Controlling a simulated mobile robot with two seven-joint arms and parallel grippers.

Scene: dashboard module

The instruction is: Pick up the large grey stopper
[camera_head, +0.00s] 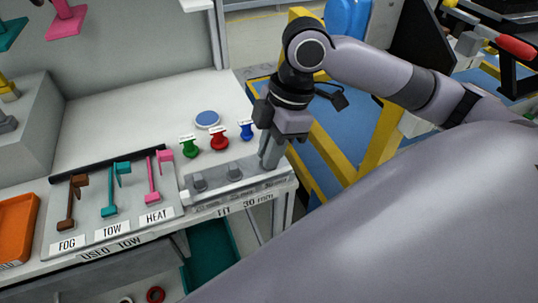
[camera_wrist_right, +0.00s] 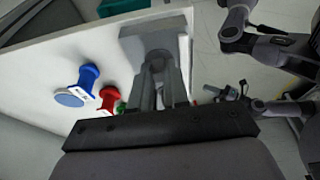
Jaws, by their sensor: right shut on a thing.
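My right gripper (camera_head: 269,157) points down at the right end of the grey stopper rack (camera_head: 215,192). Its fingers are shut on the large grey stopper (camera_wrist_right: 157,60), which shows between the fingertips in the right wrist view. In the head view the fingers hide most of it, and I cannot tell whether it is clear of the rack. Dark arm parts, probably my left arm, show at the right of the wrist view; the left jaws are too small to read.
Green (camera_head: 189,147), red (camera_head: 219,140) and blue (camera_head: 246,131) stoppers stand behind the rack, with a blue disc (camera_head: 207,119) beyond. A panel (camera_head: 112,232) with brown, teal and pink hooks lies left. An orange tray (camera_head: 15,225) is at far left. The back tabletop is clear.

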